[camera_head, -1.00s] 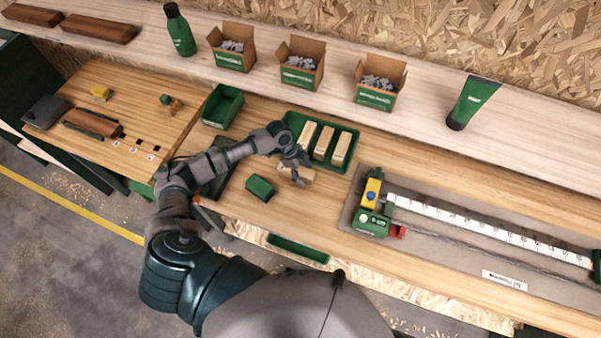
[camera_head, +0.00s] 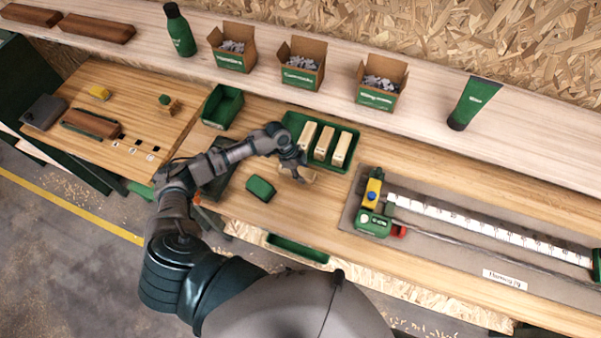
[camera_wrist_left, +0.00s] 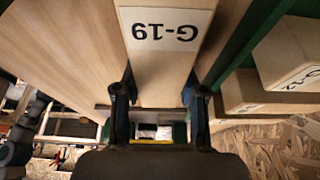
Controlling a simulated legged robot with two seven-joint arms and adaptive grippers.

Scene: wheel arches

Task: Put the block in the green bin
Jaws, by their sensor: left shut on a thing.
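A pale wooden block (camera_head: 302,175) is at the near edge of a green tray in the head view, partly hidden by my left gripper (camera_head: 296,167). In the left wrist view, the block (camera_wrist_left: 160,78) has a white label reading G-19, and my left gripper (camera_wrist_left: 157,94) is shut on it with a finger on each side. I cannot tell whether the block touches the table. An empty, open green bin (camera_head: 222,106) stands to the left of the green tray (camera_head: 292,122). My right gripper is not in view.
The tray holds several pale blocks (camera_head: 325,142). A small green object (camera_head: 260,189) lies in front of the gripper. A measuring fixture (camera_head: 375,215) lies to the right. Cardboard boxes (camera_head: 300,75) stand on the shelf behind. Some bare tabletop (camera_head: 300,220) shows in front.

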